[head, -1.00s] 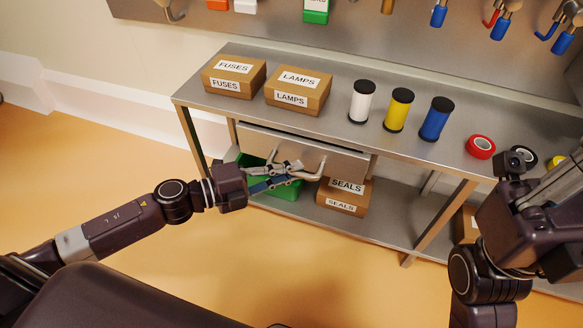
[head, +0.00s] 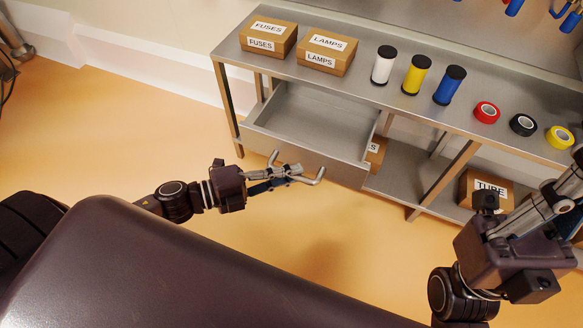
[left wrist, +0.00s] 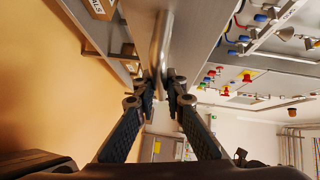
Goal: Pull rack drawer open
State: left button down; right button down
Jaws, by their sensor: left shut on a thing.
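The rack drawer (head: 318,113) is a grey metal tray under the rack top. It stands well out of the rack, and its inside looks empty. Its bar handle (head: 318,176) is on the front panel. My left gripper (head: 288,172) is shut on the handle near its middle. In the left wrist view, the handle (left wrist: 161,42) passes between the two fingers of the left gripper (left wrist: 167,88).
On the rack top (head: 345,85) stand a FUSES box (head: 268,38), a LAMPS box (head: 327,52), white, yellow and blue spools, and tape rolls. A TUBE box (head: 485,188) is on the lower shelf. The drawer partly hides another box (head: 375,153). Open floor lies left of the rack.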

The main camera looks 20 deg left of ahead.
pick_arm(q)
jog(key=c, duration=2)
grip_release()
jog(key=shift+o, duration=0.2)
jog(key=v, duration=1.2)
